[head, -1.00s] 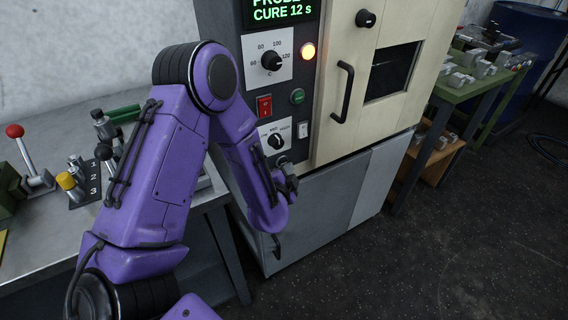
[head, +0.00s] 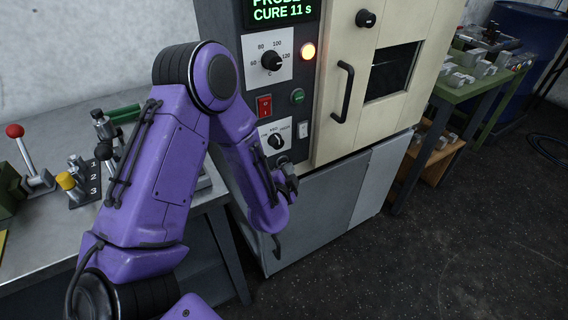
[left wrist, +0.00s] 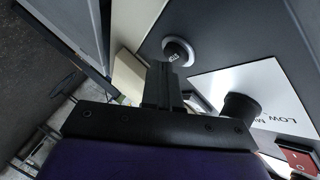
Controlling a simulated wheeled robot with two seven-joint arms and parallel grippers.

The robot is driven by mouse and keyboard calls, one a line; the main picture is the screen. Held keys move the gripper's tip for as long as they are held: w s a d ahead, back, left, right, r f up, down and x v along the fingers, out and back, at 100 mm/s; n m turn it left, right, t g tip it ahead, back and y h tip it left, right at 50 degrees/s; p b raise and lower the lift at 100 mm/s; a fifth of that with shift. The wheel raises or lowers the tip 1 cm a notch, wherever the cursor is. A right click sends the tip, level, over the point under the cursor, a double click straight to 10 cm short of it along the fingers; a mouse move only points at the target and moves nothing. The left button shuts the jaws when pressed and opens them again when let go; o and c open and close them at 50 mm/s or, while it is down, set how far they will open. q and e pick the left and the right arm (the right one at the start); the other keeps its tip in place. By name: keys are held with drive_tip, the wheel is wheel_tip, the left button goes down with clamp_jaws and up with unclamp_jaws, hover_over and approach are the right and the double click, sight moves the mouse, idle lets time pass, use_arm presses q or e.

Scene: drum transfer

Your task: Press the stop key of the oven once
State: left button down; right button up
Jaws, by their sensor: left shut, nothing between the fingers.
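The oven (head: 325,110) is a cream and grey cabinet with a control panel on its left part. In the left wrist view a dark round key (left wrist: 177,51) in a pale ring, with a small label too small to read, looks like the stop key. In the head view that spot at the panel's lower end is mostly hidden by my left gripper (head: 288,172). In the left wrist view the left gripper (left wrist: 161,72) is shut and empty, its tips close below the key in the picture; I cannot tell whether they touch it. My right gripper is out of view.
The panel also has a lit display (head: 282,12), a temperature dial (head: 271,61), a glowing lamp (head: 308,51), a green key (head: 298,96), a red rocker switch (head: 264,105) and a lower dial (head: 276,141). A metal table (head: 130,235) stands left, a green bench (head: 462,92) right.

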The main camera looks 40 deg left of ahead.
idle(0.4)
use_arm(q)
drive_tip(key=shift+w+a, duration=0.15)
drive_tip(key=shift+a, duration=0.3)
drive_tip(key=shift+d, duration=0.45)
drive_tip(key=s+d, duration=0.2)
drive_tip(key=d, duration=0.3)
drive_tip(key=shift+s+d+p, duration=0.25)
drive_tip(key=shift+s+p, duration=0.1)
drive_tip(key=shift+p, duration=0.05)
idle(0.6)
